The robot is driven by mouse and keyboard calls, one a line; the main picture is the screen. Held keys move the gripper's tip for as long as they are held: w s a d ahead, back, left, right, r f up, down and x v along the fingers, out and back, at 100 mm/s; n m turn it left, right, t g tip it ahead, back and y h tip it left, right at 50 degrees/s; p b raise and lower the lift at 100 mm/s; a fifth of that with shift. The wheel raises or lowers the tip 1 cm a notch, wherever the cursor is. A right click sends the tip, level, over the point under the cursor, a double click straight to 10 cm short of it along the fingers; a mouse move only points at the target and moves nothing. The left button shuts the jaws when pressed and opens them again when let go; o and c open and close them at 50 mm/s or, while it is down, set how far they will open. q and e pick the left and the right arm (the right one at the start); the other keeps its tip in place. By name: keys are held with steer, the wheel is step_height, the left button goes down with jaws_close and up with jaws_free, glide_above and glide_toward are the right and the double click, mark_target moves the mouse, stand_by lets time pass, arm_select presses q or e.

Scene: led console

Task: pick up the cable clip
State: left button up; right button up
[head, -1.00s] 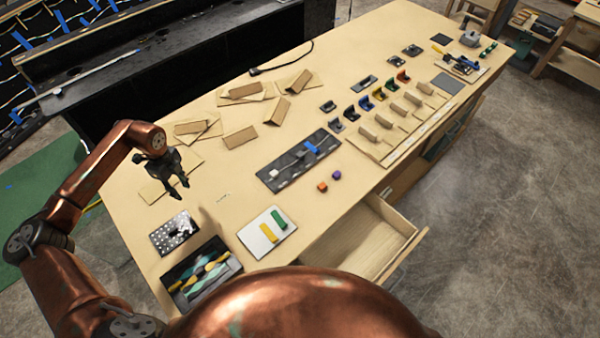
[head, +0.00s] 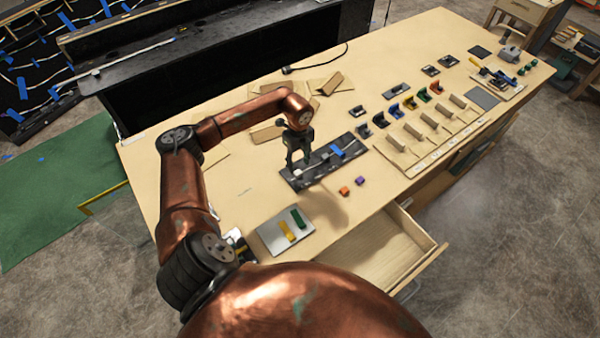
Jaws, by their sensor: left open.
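A dark board (head: 312,180) lies on the table with a small white piece (head: 297,172) at its left end and a blue piece (head: 337,152) near its right end. I cannot tell for certain which small part is the cable clip; the white piece is one candidate. My left gripper (head: 299,164) points down, open and empty, above the left part of the board close to the white piece. Its fingers partly cover the board, and I cannot tell whether they touch anything. My right gripper is not in view.
Orange (head: 344,191) and purple (head: 360,181) cubes lie right of the board. A light plate (head: 270,238) with yellow and green pieces is in front. An open drawer (head: 390,250) juts from the table's front. Coloured brackets (head: 408,103) and wooden holders stand to the right.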

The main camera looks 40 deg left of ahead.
mark_target(298, 172)
arm_select(q)
step_height(298, 172, down, 4)
steer(key=shift+s+a+f+p, duration=0.1)
steer(key=shift+s+f+p, duration=0.05)
steer(key=shift+p, duration=0.65)
steer(key=shift+f, duration=0.25)
steer(key=c, duration=0.6)
steer(key=shift+c, duration=1.3)
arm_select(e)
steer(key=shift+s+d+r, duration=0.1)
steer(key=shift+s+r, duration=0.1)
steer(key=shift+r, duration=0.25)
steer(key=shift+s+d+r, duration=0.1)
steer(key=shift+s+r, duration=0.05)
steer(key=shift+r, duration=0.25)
